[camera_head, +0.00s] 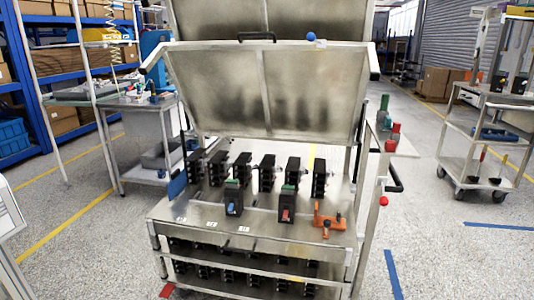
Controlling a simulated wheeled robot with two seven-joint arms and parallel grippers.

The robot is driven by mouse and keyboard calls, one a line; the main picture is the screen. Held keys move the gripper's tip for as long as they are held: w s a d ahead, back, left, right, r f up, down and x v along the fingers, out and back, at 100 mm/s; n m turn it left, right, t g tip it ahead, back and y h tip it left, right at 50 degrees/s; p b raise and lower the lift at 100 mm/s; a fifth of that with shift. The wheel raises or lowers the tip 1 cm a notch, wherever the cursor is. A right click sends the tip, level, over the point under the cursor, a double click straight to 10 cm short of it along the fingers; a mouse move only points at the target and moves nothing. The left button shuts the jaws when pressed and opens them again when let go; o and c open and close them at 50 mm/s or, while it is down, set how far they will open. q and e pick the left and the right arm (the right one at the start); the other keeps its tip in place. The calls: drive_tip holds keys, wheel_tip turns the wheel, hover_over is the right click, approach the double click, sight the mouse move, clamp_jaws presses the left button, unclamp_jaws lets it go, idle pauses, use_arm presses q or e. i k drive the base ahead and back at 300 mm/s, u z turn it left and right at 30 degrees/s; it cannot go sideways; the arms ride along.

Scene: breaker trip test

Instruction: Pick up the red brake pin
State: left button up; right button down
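A small round red knob (383,201) shows at the right side of the steel test cart (180,212), below a black handle; it may be the head of the red brake pin, but its shaft cannot be made out. Small red pieces (391,145) also sit on the narrow shelf at the cart's right, beside a green upright piece (383,108). I cannot tell for certain which red item is the pin. Neither of my grippers is in view.
The cart's hinged lid (310,90) stands raised. Black breakers (267,172) line the cart top, with an orange tool (328,219) at front right. A bench (130,110) stands left, a trolley (470,165) right. The floor between cart and trolley is open.

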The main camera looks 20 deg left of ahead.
sight(396, 127)
drive_tip(key=k, duration=1.25)
drive_tip(key=z, duration=0.95)
drive_tip(key=i, duration=1.4)
drive_tip(key=z, duration=0.25)
drive_tip(key=i, duration=1.2)
drive_tip(key=u, duration=0.6)
